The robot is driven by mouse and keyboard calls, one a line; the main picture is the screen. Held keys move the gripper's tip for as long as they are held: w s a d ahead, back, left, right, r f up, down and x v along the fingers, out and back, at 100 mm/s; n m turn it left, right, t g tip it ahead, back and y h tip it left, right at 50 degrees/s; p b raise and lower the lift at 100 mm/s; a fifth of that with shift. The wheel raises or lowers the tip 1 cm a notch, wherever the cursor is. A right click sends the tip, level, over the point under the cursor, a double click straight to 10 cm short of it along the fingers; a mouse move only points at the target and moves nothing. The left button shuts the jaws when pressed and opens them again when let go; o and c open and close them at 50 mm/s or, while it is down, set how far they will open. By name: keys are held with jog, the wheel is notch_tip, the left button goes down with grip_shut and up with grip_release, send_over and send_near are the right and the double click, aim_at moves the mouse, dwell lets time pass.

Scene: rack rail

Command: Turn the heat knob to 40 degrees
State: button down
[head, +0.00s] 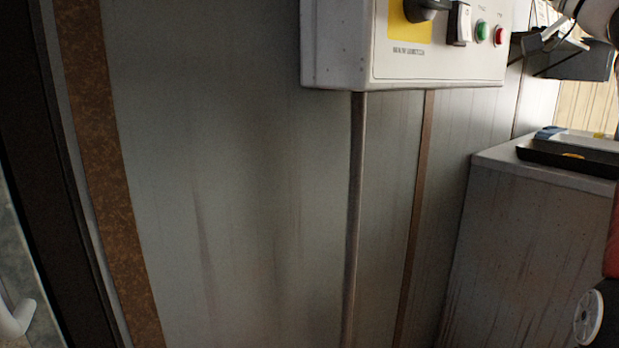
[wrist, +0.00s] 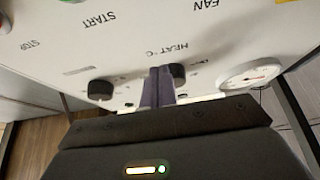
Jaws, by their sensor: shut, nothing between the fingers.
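In the wrist view a pale panel shows upside down. A black knob (wrist: 178,77) sits close to the HEAT °C label. My gripper (wrist: 158,74) is shut and empty, its dark fingers beside this knob on its left and partly overlapping it in the picture. I cannot tell if they touch it. The knob's pointer and scale are too small or hidden to read. In the head view the heat knob is not visible.
Another black knob (wrist: 101,90) is left of my fingers, and a round white gauge (wrist: 249,75) is to their right. The head view shows a switch box (head: 440,55) with green (head: 482,32) and red (head: 499,36) buttons, and a black tray (head: 570,158) on a cabinet.

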jog(key=s+d+b, duration=0.1)
jog(key=s+d, duration=0.3)
jog(key=shift+s+f+b, duration=0.25)
jog(key=shift+s+b, duration=0.05)
